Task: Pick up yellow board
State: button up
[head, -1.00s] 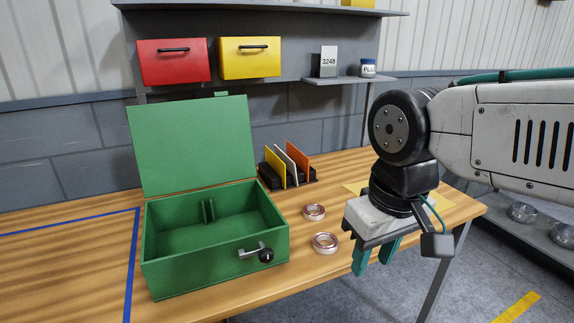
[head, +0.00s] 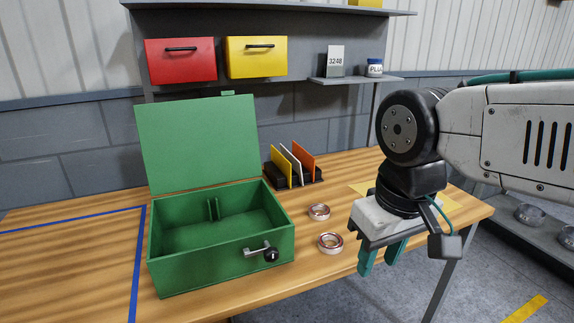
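The yellow board (head: 281,167) stands upright, slightly tilted, in a dark slotted rack (head: 306,178) at the back of the table. It is the leftmost of the boards there, beside a white board (head: 291,165) and an orange board (head: 303,163). My gripper (head: 379,262) hangs with its teal fingers pointing down near the table's front right edge, to the right of and nearer than the rack. A gap shows between the fingers and nothing is seen between them.
An open green box (head: 222,258) with a latch stands left of the rack. Two metallic rings (head: 319,212) (head: 330,243) lie between the box and my gripper. A shelf unit with red (head: 181,62) and yellow (head: 257,57) drawers is behind. Blue tape marks the table's left.

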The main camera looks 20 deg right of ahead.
aim_at(281, 163)
jog(key=k, duration=0.6)
jog(key=z, duration=0.6)
jog(key=i, duration=1.45)
jog(key=u, duration=0.6)
